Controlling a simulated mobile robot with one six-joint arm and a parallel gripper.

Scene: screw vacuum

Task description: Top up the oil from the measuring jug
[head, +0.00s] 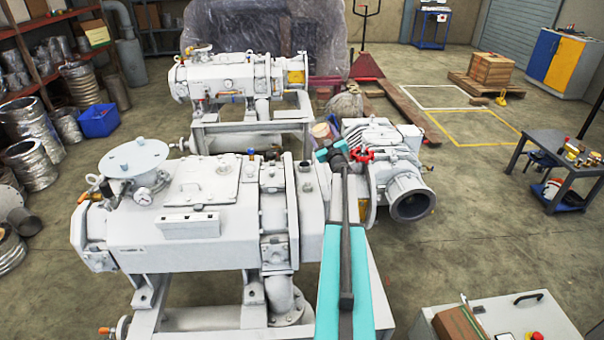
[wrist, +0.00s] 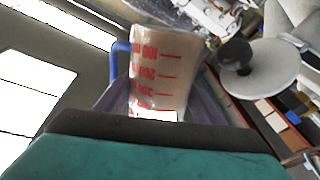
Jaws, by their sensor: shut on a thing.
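The measuring jug (wrist: 156,68) fills the middle of the wrist view. It is clear with red graduation marks and a blue handle (wrist: 121,60) on its left. Its digits appear upside down in this view, and I cannot tell its real tilt. My gripper (wrist: 160,105) is shut on the jug, with fingers on both sides. In the head view my gripper (head: 333,152) is beyond the teal arm link, near the right end of the front white pump (head: 160,225). A beige round shape there may be the jug. I cannot make out the oil level or the pump's oil filler.
A red handwheel (head: 364,156) and a machine with an open round port (head: 411,200) are right of my gripper. A second pump (head: 225,80) stands behind. A control box (head: 500,320) is front right, a small table (head: 560,155) far right. Open floor lies between.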

